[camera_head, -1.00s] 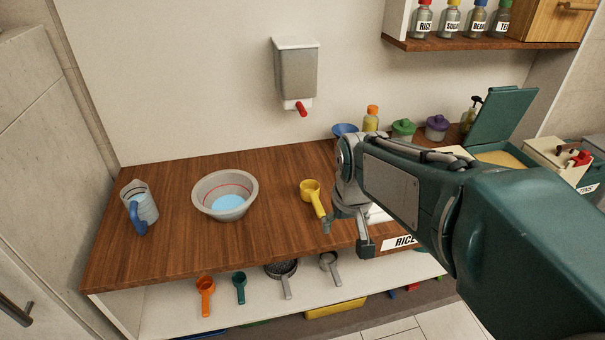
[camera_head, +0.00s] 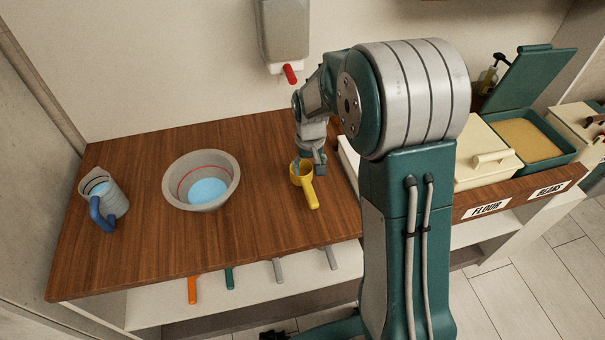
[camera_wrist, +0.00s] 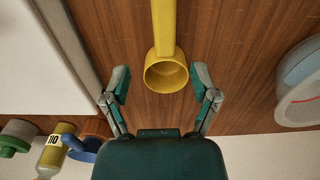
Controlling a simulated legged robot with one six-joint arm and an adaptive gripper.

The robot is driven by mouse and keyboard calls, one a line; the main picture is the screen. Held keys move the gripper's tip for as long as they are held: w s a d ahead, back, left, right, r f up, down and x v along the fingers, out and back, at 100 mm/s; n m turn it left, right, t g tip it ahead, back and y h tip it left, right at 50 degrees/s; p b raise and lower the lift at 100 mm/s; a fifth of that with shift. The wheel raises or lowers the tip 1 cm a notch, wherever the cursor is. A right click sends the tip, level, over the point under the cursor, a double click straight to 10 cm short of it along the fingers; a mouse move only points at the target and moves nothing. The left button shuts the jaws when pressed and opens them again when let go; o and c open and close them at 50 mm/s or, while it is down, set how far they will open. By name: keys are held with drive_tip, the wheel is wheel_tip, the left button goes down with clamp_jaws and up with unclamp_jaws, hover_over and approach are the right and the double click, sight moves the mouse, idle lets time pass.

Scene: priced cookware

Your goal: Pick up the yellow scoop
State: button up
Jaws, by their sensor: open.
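The yellow scoop (camera_head: 308,190) lies on the wooden counter, to the right of the grey bowl, with its handle pointing toward the front edge. In the wrist view the scoop's round cup (camera_wrist: 166,75) opens toward the camera and its handle runs to the top of the picture. My gripper (camera_head: 310,165) is at the cup end of the scoop. In the wrist view my gripper (camera_wrist: 161,86) is open, with one finger on each side of the cup and a gap showing on both sides. The head view partly hides the fingers.
A grey bowl (camera_head: 176,173) with blue contents and a clear jug (camera_head: 117,200) with a blue handle stand to the left. A wall dispenser (camera_head: 284,30) with a red spout hangs behind. Labelled bins, including an open one (camera_head: 560,143), stand right. Counter between bowl and scoop is clear.

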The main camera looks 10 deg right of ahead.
sight(307, 185)
drive_tip(key=f, duration=0.7)
drive_tip(key=shift+s+a+f, duration=0.25)
drive_tip(key=shift+a+f, duration=0.05)
drive_tip(key=shift+f, duration=0.1)
clamp_jaws()
